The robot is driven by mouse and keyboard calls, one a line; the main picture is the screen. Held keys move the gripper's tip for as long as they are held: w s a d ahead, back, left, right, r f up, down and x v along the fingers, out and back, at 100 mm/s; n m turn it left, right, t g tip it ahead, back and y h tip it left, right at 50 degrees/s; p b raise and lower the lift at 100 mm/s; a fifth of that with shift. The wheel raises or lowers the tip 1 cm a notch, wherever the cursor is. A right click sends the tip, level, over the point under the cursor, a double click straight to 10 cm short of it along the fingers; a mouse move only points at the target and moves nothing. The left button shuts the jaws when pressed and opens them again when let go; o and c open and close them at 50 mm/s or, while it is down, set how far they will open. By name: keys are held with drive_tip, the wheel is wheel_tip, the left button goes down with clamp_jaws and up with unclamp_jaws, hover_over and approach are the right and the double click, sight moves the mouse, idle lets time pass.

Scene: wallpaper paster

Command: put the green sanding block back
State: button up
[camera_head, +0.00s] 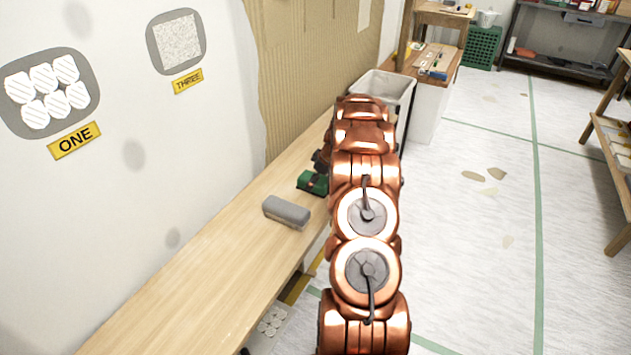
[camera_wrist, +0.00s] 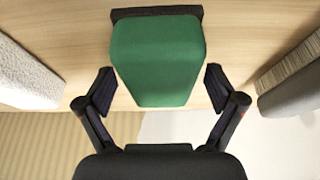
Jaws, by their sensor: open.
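The green sanding block (camera_head: 312,183) lies on the long wooden bench (camera_head: 205,270), partly beside my arm in the head view. In the wrist view the green sanding block (camera_wrist: 158,58) has a dark base edge and sits between my fingers. My gripper (camera_wrist: 158,92) is open, with one dark finger on each side of the block and a gap on both sides. In the head view my copper-coloured arm hides most of the gripper.
A grey block (camera_head: 286,211) lies on the bench nearer the camera. A white bin (camera_head: 385,88) stands beyond the bench.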

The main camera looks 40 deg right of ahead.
drive_tip(key=shift+p, duration=0.7)
drive_tip(key=b+v, duration=0.1)
drive_tip(key=v, duration=0.6)
drive_tip(key=shift+s+a+r, duration=0.15)
drive_tip(key=shift+s+r, duration=0.1)
drive_tip(key=shift+s, duration=0.05)
drive_tip(key=s+a+r+g, duration=0.1)
drive_tip(key=s+a+r, duration=0.25)
drive_tip(key=a, duration=0.75)
drive_tip(key=s+a+r+m+g+y, duration=0.15)
drive_tip(key=a+r, duration=0.35)
drive_tip(key=a, duration=0.5)
drive_tip(key=s+a+r+n+g, duration=0.1)
drive_tip(key=s+a+r, duration=0.25)
drive_tip(key=a, duration=0.75)
drive_tip(key=s+a+m+g+h, duration=0.1)
drive_tip(key=s+a, duration=0.3)
drive_tip(key=s, duration=0.5)
drive_tip(key=s+a+r+m+g, duration=0.1)
drive_tip(key=s+a, duration=0.3)
drive_tip(key=s, duration=0.6)
drive_tip(key=s+a+r+m+g+h, duration=0.1)
drive_tip(key=s+a, duration=0.3)
drive_tip(key=s, duration=0.5)
drive_tip(key=shift+s+a+r+g+h, duration=0.15)
drive_tip(key=shift+s+a+g+h, duration=0.05)
drive_tip(key=shift+g+h, duration=0.15)
